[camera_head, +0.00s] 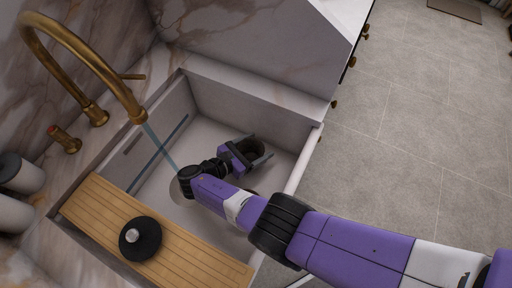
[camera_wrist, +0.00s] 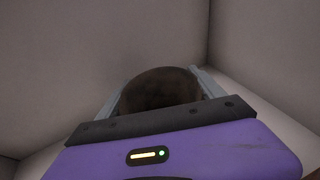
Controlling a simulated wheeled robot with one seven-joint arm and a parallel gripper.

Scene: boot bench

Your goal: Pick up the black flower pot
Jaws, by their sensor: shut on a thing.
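The black flower pot (camera_head: 250,149) is a dark round shape inside the sink basin, near its far right corner. My gripper (camera_head: 256,151) reaches down into the sink with one finger on each side of the pot, shut on it. In the wrist view the pot (camera_wrist: 161,88) shows as a dark brown-black rounded form between the two grey fingers of my gripper (camera_wrist: 160,90). The lower part of the pot is hidden by the gripper body. I cannot tell whether the pot touches the basin floor.
The pale sink (camera_head: 285,110) has walls close around my gripper. A brass tap (camera_head: 85,58) arches over it with a bluish stream falling. A wooden board (camera_head: 195,246) spans the near side, with a black round lid-like object (camera_head: 140,240) on it. Open floor (camera_head: 430,130) lies right.

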